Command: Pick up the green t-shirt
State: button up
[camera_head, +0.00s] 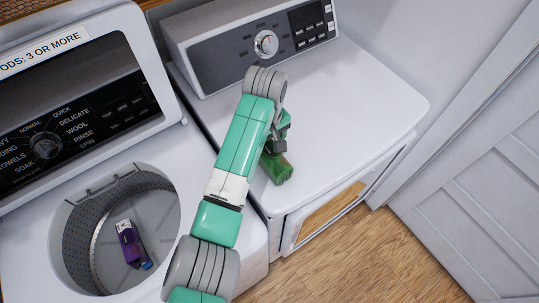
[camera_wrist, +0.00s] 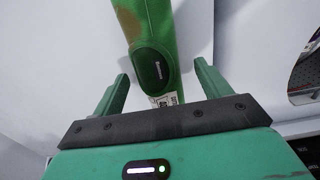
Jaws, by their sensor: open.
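The green t-shirt (camera_head: 278,168) lies as a small bundle on the white top of the right-hand machine, near its front left edge. My arm covers part of it in the head view. In the wrist view, a green form with a brownish patch, which I take to be the t-shirt (camera_wrist: 178,28), appears between the fingers, with a dark oval end and a white tag. My gripper (camera_wrist: 160,75) is open, one finger on each side of this form, with a gap on both sides. I cannot tell whether the fingers touch the machine top.
The washer (camera_head: 160,140) on the left has its lid up. A purple container (camera_head: 131,246) lies in its open drum. The right machine's control panel (camera_head: 265,43) rises behind the t-shirt. Its top (camera_head: 355,105) is clear to the right.

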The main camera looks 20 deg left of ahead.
aim_at(267, 148)
notch_tip(267, 148, down, 4)
jog(key=shift+s+d+r+b, duration=0.1)
jog(key=shift+b, duration=0.2)
jog(key=c, duration=1.2)
jog(key=shift+o, duration=0.2)
jog(key=shift+r, duration=0.5)
jog(key=r, duration=0.1)
jog(key=r+p, duration=0.1)
jog(key=r, duration=0.1)
jog(key=shift+s+d, duration=0.2)
jog(key=shift+s, duration=0.1)
jog(key=s+d+p, duration=0.2)
jog(key=s+p, duration=0.2)
jog(key=s, duration=0.3)
jog(key=s+d+r+p, duration=0.1)
jog(key=s+d+p, duration=0.2)
jog(key=s, duration=0.4)
jog(key=shift+s+p, duration=0.2)
jog(key=shift+p, duration=0.15)
